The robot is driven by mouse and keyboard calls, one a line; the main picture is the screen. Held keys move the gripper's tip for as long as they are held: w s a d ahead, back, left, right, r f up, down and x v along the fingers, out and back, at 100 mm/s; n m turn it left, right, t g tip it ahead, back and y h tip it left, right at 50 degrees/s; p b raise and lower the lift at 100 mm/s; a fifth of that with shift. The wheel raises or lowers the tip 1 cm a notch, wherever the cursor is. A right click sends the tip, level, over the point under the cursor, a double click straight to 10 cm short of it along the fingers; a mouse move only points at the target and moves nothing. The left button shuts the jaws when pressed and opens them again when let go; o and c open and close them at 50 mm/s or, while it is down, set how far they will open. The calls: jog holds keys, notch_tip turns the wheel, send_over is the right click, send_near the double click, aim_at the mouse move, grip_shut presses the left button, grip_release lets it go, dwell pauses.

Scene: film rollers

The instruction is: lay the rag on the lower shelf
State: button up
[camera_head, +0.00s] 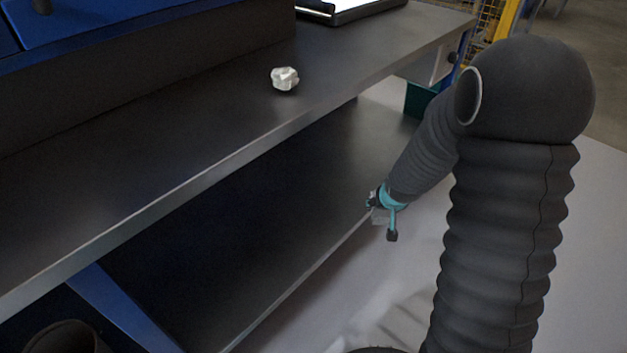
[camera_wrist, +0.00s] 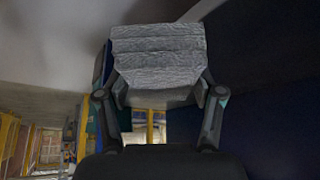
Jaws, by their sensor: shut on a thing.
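The rag (camera_wrist: 158,55) is a pale grey, wrinkled cloth, and it spans the space between my gripper's fingers in the wrist view. My gripper (camera_wrist: 160,96) is shut on it. In the head view my gripper (camera_head: 381,217) is at the front edge of the lower shelf (camera_head: 240,235), towards its right end. Only a small pale patch of the rag (camera_head: 379,216) shows there between the fingers. The lower shelf is dark and looks bare where visible. I cannot tell whether the rag touches it.
The upper worktop (camera_head: 190,125) overhangs the lower shelf and hides its back. A crumpled white lump (camera_head: 284,78) lies on the worktop. A blue leg (camera_head: 125,305) stands at lower left, and a green bin (camera_head: 418,100) beyond the shelf's far end. Pale floor lies in front.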

jog(key=shift+w+a+f+b, duration=0.2)
jog(key=shift+a+f+b, duration=0.1)
jog(key=shift+a+f, duration=0.35)
jog(key=shift+w+a+r, duration=0.1)
jog(key=shift+a+r, duration=0.05)
jog(key=shift+r, duration=0.05)
jog(key=shift+n, duration=0.4)
jog(key=w+a+b, duration=0.2)
jog(key=a+b, duration=0.1)
jog(key=w+a+b, duration=0.2)
jog(key=a, duration=0.1)
jog(key=w+a+b, duration=0.2)
jog(key=a+b, duration=0.1)
jog(key=shift+a+f+b, duration=0.15)
jog(key=shift+a+b, duration=0.1)
jog(key=shift+b, duration=0.1)
notch_tip(320, 180, up, 3)
jog(key=w+m+h+b, duration=0.1)
jog(key=w+m, duration=0.1)
jog(key=m, duration=0.1)
jog(key=m+g+h, duration=0.1)
jog(key=m+h, duration=0.2)
jog(key=m, duration=0.3)
send_over(323, 199)
jog(key=s+a, duration=0.1)
notch_tip(323, 199, down, 5)
jog(key=shift+s+r+b, duration=0.1)
jog(key=shift+r+b, duration=0.05)
jog(key=shift+b, duration=0.3)
jog(key=shift+f, duration=2)
